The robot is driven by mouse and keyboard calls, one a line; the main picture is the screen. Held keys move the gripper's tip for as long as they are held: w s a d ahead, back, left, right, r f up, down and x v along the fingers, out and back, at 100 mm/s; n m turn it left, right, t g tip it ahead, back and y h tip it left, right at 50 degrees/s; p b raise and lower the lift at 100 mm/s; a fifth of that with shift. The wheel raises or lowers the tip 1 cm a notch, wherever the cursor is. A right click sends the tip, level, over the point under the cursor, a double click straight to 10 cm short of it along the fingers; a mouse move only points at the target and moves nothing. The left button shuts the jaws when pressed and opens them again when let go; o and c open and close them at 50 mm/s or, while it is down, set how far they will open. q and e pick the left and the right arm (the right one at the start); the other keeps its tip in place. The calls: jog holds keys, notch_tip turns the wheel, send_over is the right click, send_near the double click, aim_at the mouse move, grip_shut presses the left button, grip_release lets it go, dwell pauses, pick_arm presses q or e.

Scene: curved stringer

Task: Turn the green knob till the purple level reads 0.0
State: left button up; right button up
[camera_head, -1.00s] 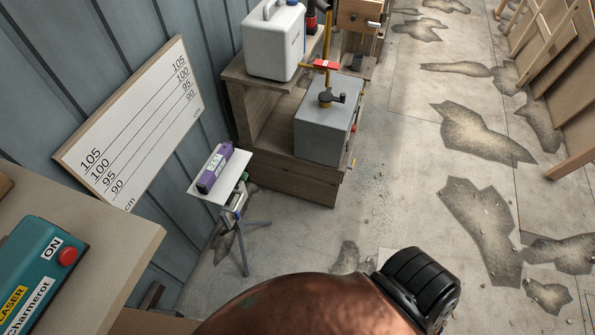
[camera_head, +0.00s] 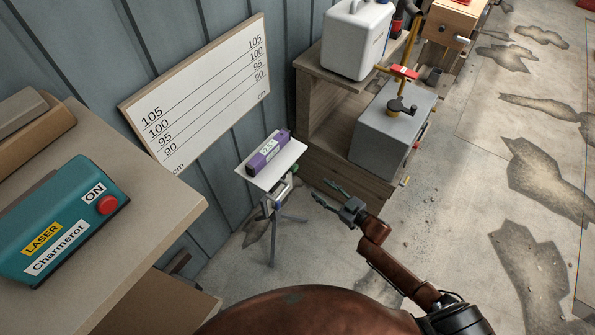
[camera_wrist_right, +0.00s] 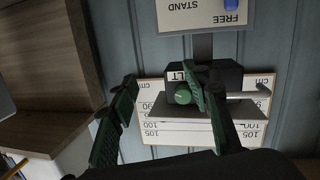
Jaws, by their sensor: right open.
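The purple level (camera_head: 268,152) lies on a white plate (camera_head: 257,179) on top of a small tripod stand (camera_head: 274,208). Its small display is too small to read surely. The green knob (camera_head: 294,169) is on the stand's right side, just under the plate; it also shows in the right wrist view (camera_wrist_right: 183,95). My right gripper (camera_head: 322,189) is open and empty, to the right of the knob and apart from it. In the wrist view its green fingers (camera_wrist_right: 163,85) point toward the stand, and the right finger lies close beside the knob in the picture. My left gripper is not in view.
A teal laser box (camera_head: 65,225) sits on the table at left. A ruled height board (camera_head: 205,90) leans on the wall behind the stand. A wooden shelf (camera_head: 335,172) with a grey box (camera_head: 391,135) stands at right. The floor around the tripod looks clear.

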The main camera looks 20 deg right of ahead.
aim_at(296, 169)
jog(key=w+a+r+n+y, duration=0.1)
jog(key=a+r+n+y, duration=0.2)
jog(key=r, duration=0.4)
jog(key=shift+m, duration=0.7)
jog(key=b+x, duration=0.1)
jog(key=x, duration=0.7)
jog(key=shift+a+b, duration=0.15)
jog(key=shift+b, duration=0.2)
jog(key=shift+c, duration=0.4)
jog(key=c, duration=1.1)
